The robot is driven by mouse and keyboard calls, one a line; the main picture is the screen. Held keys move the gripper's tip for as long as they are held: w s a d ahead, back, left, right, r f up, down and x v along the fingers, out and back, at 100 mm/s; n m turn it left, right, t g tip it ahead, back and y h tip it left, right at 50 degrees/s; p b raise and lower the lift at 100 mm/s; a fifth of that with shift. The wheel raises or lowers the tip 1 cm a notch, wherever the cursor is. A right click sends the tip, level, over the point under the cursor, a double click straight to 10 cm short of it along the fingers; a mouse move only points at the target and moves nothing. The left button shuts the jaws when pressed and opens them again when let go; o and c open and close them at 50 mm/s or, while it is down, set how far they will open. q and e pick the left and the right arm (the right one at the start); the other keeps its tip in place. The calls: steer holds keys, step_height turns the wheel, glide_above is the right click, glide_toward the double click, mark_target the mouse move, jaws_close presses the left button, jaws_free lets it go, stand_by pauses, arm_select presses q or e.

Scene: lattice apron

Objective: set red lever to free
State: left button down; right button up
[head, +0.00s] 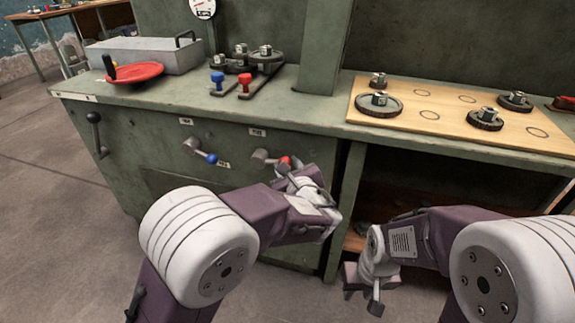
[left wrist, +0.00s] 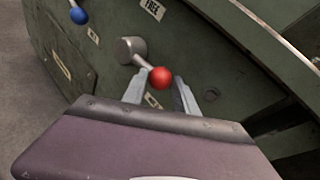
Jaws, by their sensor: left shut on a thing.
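The red lever has a grey hub (head: 261,157) on the green cabinet front and a red ball knob (head: 285,161). Its arm points to the right in the head view. In the left wrist view the red knob (left wrist: 159,77) sits between the fingers of my left gripper (left wrist: 163,88), which is shut on it. A label reading FREE (left wrist: 152,8) is above the hub, and a second label (left wrist: 152,100) is below the knob, partly hidden. My left gripper (head: 287,168) partly covers the lever in the head view. My right gripper (head: 370,283) hangs low at the cabinet's open shelf; its jaws are unclear.

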arm_select(q)
steer(key=shift+w+a+r+n+g+h+p, duration=0.15)
steer(key=shift+r+n+h+p, duration=0.15)
steer(key=shift+r, duration=0.3)
steer(key=shift+a+r+n+g+h+p, duration=0.1)
steer(key=shift+r+n+g+h+p, duration=0.1)
steer(key=shift+r+n, duration=0.3)
steer(key=shift+w+a+r+n+g+h+p, duration=0.3)
steer(key=shift+a+r+n+g+h+p, duration=0.35)
steer(key=shift+a+r+n+h+p, duration=0.3)
steer(key=shift+w+a+r+n+g+h+p, duration=0.25)
steer(key=shift+a+r+n+g+h+p, duration=0.45)
steer(key=shift+r+n+h, duration=0.35)
steer(key=shift+a+r, duration=0.1)
steer(key=shift+r, duration=0.05)
steer(key=c, duration=1)
jaws_free()
steer(key=shift+w, duration=0.1)
